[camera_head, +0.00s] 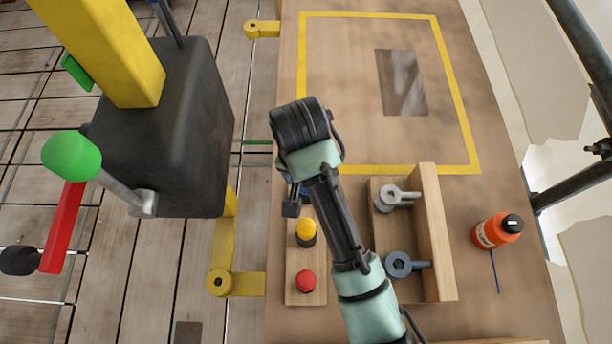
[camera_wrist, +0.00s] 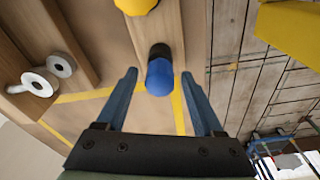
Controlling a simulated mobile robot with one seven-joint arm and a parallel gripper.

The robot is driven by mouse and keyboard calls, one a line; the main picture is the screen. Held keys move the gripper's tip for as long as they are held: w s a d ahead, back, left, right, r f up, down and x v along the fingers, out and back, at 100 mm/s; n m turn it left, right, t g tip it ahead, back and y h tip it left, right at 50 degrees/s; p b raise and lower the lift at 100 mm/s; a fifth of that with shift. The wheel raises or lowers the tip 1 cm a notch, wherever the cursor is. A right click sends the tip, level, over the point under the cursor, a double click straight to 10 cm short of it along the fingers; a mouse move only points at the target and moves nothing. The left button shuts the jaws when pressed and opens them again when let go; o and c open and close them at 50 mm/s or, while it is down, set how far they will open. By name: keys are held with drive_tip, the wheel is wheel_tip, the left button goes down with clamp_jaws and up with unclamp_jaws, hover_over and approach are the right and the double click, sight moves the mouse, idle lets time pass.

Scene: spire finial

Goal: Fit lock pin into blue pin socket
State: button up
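A blue-capped dark cylinder (camera_wrist: 160,72) stands on a wooden strip (camera_wrist: 193,30) in the wrist view. My gripper (camera_wrist: 158,74) is open, with one blue finger on each side of the cylinder and a visible gap to both. In the head view my gripper (camera_head: 296,197) is over the far end of the strip, and my arm mostly hides the blue cap. I cannot tell whether this cylinder is the lock pin or a socket. No separate blue socket can be made out.
A yellow knob (camera_head: 306,230) and a red knob (camera_head: 306,281) share the strip. A wooden tray (camera_head: 432,230) holds a light grey ring-ended part (camera_head: 390,197) and a dark one (camera_head: 399,264). An orange bottle (camera_head: 492,232) stands right. A black block (camera_head: 180,130) stands left.

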drive_tip(key=shift+r, duration=0.1)
wheel_tip(320, 180, up, 13)
drive_tip(key=s+p, duration=0.1)
drive_tip(key=p, duration=0.7)
drive_tip(key=shift+s+a, duration=0.2)
drive_tip(key=shift+s, duration=0.05)
drive_tip(key=shift+f, duration=0.2)
